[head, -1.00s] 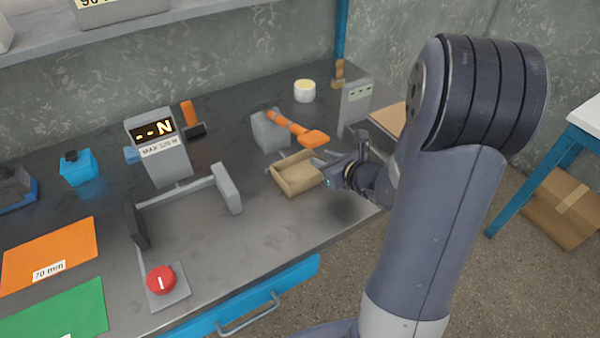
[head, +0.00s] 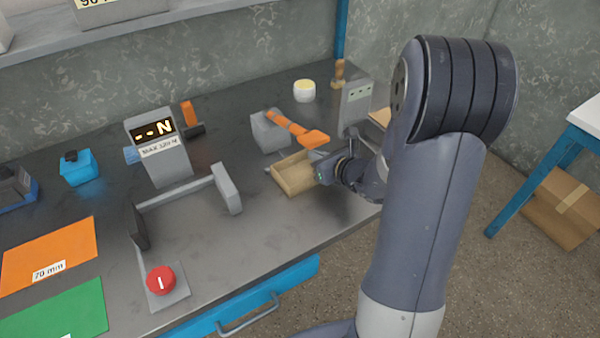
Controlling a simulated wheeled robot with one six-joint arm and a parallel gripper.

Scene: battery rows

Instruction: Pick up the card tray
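The card tray (head: 293,184) is a shallow, open tan box on the grey bench top, right of centre, near the bench's right front edge. It looks empty and level. My gripper (head: 318,169) is low at the tray's right side, with my arm coming in from the right. The gripper overlaps the tray's right end in this view. Its fingers are small and partly hidden, so I cannot tell whether they touch the tray or how far apart they are.
A grey block (head: 268,132) with an orange-handled tool (head: 297,130) lies just behind the tray. A press gauge (head: 160,150) and red button (head: 161,280) are to the left. The bench front centre is clear.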

